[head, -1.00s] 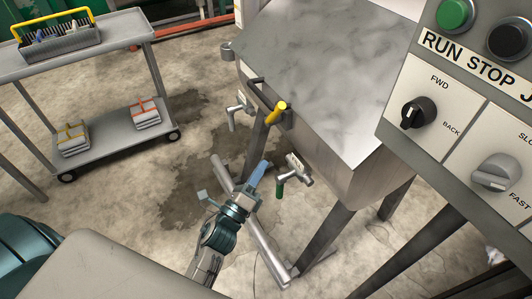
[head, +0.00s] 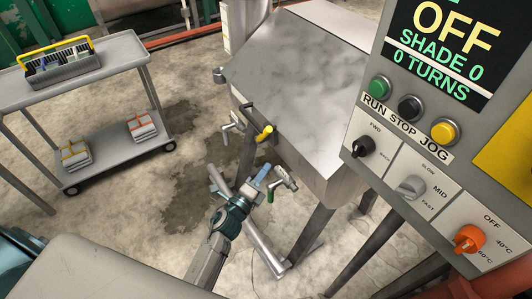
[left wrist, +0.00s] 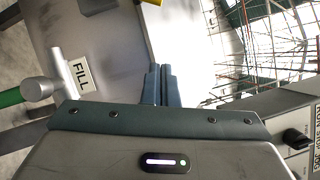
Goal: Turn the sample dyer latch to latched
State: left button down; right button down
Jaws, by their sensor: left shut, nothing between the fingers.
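The sample dyer (head: 300,85) is a grey metal box with a slanted top. A lever with a yellow grip (head: 264,133), which looks like the latch, sticks out from its front edge. My left gripper (head: 262,174) is in front of the dyer, below the yellow grip and apart from it. Its fingers (left wrist: 161,85) are shut and empty in the left wrist view. A sliver of yellow shows at the top edge there. A fill valve (head: 285,179) with a green handle is just right of the gripper. My right gripper is not in view.
Another valve (head: 228,127) is left of the yellow grip. A control panel (head: 400,150) with knobs and an OFF display stands at the right. A grey cart (head: 100,75) with a toolbox stands at the left. Open floor lies between cart and dyer.

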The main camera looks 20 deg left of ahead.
aim_at(268, 134)
pick_arm(q)
jog(key=w+a+r+p, duration=0.1)
jog(key=w+r+p, duration=0.1)
jog(key=w, duration=0.8)
jog(key=shift+w+a+r+p, duration=0.2)
jog(key=shift+r+p, duration=0.15)
jog(key=shift+p, duration=0.45)
jog(key=shift+w+a+r+p, duration=0.35)
jog(key=shift+w+a+r, duration=0.2)
jog(key=shift+r, duration=0.2)
jog(key=shift+w+a+r, duration=0.4)
jog(key=shift+w+a, duration=0.1)
jog(key=shift+a, duration=0.15)
jog(key=shift+w+a+r, duration=0.35)
jog(key=shift+w+a, duration=0.15)
jog(key=shift+a, duration=0.2)
jog(key=shift+w+a+r, duration=0.4)
jog(key=shift+w+a, duration=0.1)
jog(key=shift+a, duration=0.15)
